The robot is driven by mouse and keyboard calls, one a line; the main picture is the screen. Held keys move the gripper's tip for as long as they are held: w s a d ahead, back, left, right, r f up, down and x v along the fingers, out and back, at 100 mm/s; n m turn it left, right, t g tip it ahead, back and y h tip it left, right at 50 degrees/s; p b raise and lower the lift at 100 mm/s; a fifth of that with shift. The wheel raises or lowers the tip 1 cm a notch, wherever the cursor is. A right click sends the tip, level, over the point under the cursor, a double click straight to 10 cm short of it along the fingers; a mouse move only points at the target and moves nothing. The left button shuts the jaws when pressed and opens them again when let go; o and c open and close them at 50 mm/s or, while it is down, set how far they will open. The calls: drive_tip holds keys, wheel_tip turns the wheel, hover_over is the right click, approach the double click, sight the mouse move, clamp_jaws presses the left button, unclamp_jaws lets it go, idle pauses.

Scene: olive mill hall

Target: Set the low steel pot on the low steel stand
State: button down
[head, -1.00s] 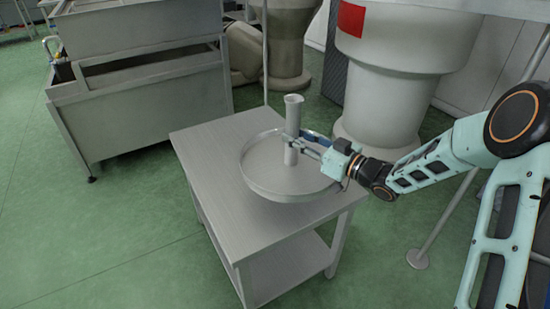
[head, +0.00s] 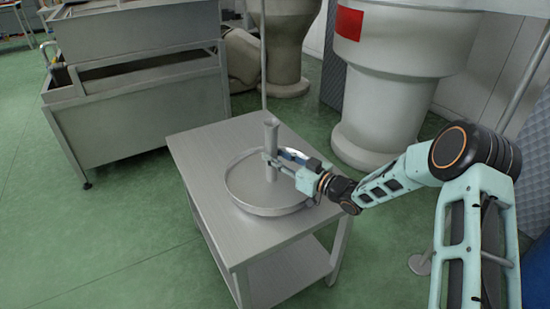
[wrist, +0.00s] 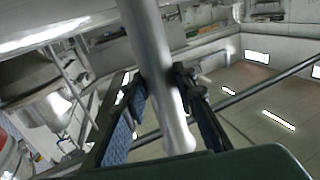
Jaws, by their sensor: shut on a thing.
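The low steel pot (head: 247,199) is a wide, shallow round pan with a tall upright steel post (head: 271,135) at its middle. It is level, over the top of the low steel stand (head: 205,150), a square table with a lower shelf. I cannot tell whether its underside touches the top. My gripper (head: 271,162) is shut on the post from the right, above the pan floor. The wrist view shows the post (wrist: 150,50) between both fingers (wrist: 160,97). The pot's far inside is partly hidden by my gripper.
A large steel basin unit (head: 135,105) stands behind and left of the stand. A pale round column-like vessel (head: 395,75) with a red square stands behind right. A thin post (head: 263,60) rises behind the stand. Green floor (head: 100,240) is clear at the left and front.

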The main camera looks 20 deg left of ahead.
drive_tip(key=shift+r, duration=0.15)
drive_tip(key=c, duration=2)
unclamp_jaws()
drive_tip(key=shift+f, duration=0.2)
drive_tip(key=o, duration=0.4)
drive_tip(key=shift+r, duration=0.1)
drive_tip(key=shift+r, duration=0.2)
drive_tip(key=p+v, duration=0.2)
drive_tip(key=v, duration=1)
drive_tip(key=shift+f, duration=0.1)
drive_tip(key=shift+w, duration=0.1)
